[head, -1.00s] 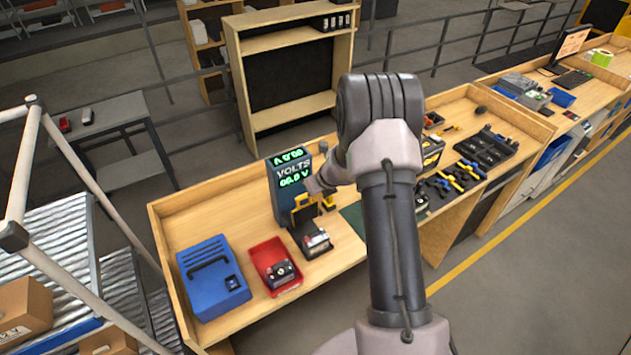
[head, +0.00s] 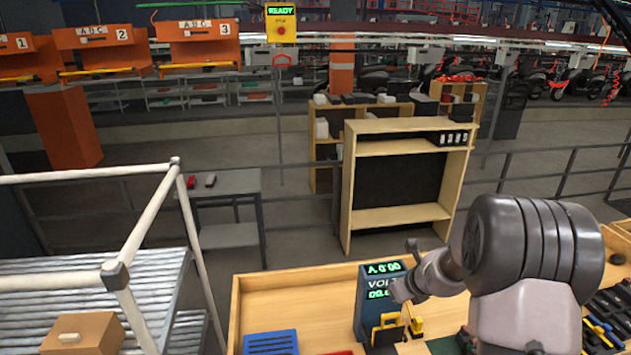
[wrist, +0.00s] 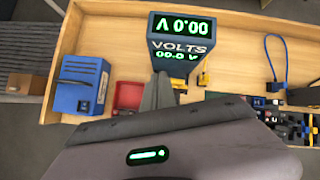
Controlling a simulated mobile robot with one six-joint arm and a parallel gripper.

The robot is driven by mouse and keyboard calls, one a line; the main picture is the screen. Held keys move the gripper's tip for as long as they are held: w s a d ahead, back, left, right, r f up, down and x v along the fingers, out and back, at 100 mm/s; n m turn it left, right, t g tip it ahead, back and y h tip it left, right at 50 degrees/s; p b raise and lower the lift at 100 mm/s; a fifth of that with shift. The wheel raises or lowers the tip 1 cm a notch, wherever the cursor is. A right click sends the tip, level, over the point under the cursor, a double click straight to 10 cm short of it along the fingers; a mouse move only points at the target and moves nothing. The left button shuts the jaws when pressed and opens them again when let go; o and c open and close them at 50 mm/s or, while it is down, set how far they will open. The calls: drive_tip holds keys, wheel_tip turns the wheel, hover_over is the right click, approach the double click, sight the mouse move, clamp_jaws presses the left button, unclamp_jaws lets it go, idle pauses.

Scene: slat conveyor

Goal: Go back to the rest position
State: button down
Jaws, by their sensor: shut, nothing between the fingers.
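My gripper (head: 402,289) is in front of the right side of the voltage meter (head: 368,322) in the head view. In the wrist view its fingers (wrist: 157,92) are together and empty, below the meter (wrist: 181,50). The meter is a dark blue box with green digits, standing upright on the wooden workbench (head: 255,300). I cannot tell in the head view whether my gripper touches it. Yellow clamps (head: 388,330) sit at the meter's foot.
A blue case (head: 270,343) and a red tray (wrist: 127,96) lie left of the meter. A wooden shelf (head: 400,215) stands behind the bench. A white-framed roller conveyor (head: 70,262) with a cardboard box (head: 82,335) is at left. Black tools (head: 610,310) lie at right.

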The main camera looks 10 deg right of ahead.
drive_tip(key=s+a+f+n+y+b, duration=0.1)
drive_tip(key=s+a+f+n+b, duration=0.1)
drive_tip(key=s+a+n+b, duration=0.45)
drive_tip(key=s+a+f+n+y+b, duration=0.15)
drive_tip(key=s+a+n+b, duration=0.25)
drive_tip(key=a+n+b, duration=0.45)
drive_tip(key=s+a+f+n+h+b, duration=0.1)
drive_tip(key=s+f+n+b, duration=0.5)
drive_tip(key=s+b, duration=0.4)
drive_tip(key=s+a+f+n+g+b, duration=0.1)
drive_tip(key=s+a+f+n+b, duration=0.1)
drive_tip(key=s+f+n+b, duration=0.4)
drive_tip(key=shift+s+a+f+h+b, duration=0.3)
drive_tip(key=shift+s+f+b, duration=1.75)
drive_tip(key=shift+s, duration=1.45)
drive_tip(key=shift+r+b, duration=0.25)
drive_tip(key=shift+b, duration=0.05)
